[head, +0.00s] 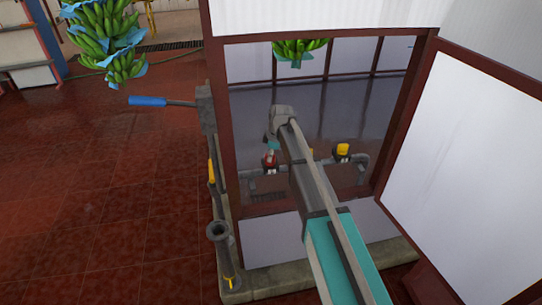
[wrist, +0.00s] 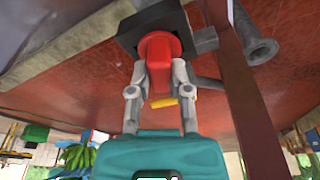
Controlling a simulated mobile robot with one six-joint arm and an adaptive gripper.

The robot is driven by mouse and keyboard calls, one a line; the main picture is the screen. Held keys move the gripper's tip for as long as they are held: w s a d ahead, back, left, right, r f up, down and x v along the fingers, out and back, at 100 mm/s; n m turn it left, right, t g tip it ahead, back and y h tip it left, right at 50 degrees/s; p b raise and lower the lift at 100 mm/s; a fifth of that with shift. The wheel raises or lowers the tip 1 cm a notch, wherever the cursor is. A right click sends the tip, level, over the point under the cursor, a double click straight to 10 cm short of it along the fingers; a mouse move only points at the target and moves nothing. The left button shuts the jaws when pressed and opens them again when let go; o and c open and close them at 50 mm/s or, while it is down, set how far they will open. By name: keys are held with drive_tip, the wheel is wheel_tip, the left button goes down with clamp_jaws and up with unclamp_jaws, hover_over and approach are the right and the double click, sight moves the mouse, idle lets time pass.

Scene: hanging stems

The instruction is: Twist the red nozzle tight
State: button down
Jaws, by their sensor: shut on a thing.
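The red nozzle (head: 269,161) sits on grey pipework behind the window-like opening, left of centre in the head view. It fills the upper middle of the wrist view (wrist: 157,55), with its round red base against a dark square fitting. My gripper (head: 272,148) reaches through the opening to it. In the wrist view my gripper's two grey fingers (wrist: 158,76) stand on either side of the nozzle's narrow red part and are shut on it. How tight the nozzle sits cannot be told.
A yellow-topped fitting (head: 343,149) stands on the pipework to the right. The brown frame (head: 225,130) surrounds my arm. A blue-handled lever (head: 148,101) sticks out at left. Banana bunches (head: 103,40) hang at upper left. The tiled floor (head: 90,190) at left is clear.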

drive_tip(key=shift+n, duration=0.3)
idle(0.4)
drive_tip(key=shift+n+g, duration=0.5)
drive_tip(key=shift+n, duration=1.9)
drive_tip(key=shift+c, duration=2.4)
unclamp_jaws()
drive_tip(key=shift+o, duration=0.2)
drive_tip(key=o, duration=0.4)
